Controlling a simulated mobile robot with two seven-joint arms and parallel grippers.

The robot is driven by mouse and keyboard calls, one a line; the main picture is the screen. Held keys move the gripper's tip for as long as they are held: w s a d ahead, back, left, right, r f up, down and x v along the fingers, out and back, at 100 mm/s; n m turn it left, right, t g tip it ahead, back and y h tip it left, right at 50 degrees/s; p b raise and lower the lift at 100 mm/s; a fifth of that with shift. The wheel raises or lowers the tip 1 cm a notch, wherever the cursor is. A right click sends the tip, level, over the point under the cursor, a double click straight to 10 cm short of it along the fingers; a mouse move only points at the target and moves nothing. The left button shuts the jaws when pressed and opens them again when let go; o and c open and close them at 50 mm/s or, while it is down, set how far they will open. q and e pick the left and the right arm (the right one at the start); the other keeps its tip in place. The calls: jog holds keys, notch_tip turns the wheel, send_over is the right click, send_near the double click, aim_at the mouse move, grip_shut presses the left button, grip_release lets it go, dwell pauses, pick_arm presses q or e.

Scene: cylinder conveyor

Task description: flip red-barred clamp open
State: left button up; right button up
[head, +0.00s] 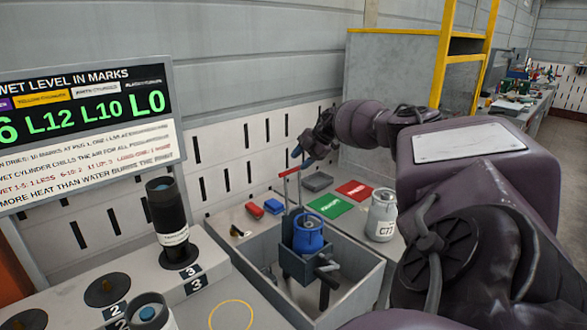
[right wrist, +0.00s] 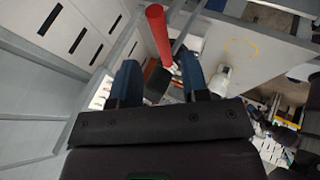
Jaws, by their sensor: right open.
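The clamp's red bar (head: 289,171) sits at the top of a thin grey upright above the grey bin, roughly level and slightly tilted. A blue cylinder (head: 308,232) stands in a dark holder below it. My right gripper (head: 299,155) is just above the bar, reaching in from the right. In the right wrist view the right gripper (right wrist: 160,72) has its two blue fingers apart. The red bar (right wrist: 158,35) shows in the gap between them, touching neither finger visibly; its depth is hard to tell. My left gripper is out of view.
The grey bin (head: 352,292) surrounds the holder. A white cylinder (head: 381,216) stands to its right, near a green card (head: 331,206) and a red card (head: 354,190). A black cylinder (head: 167,218) stands at left. The perforated wall panel (head: 225,160) is close behind.

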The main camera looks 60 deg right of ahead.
jog(key=shift+v, duration=2.45)
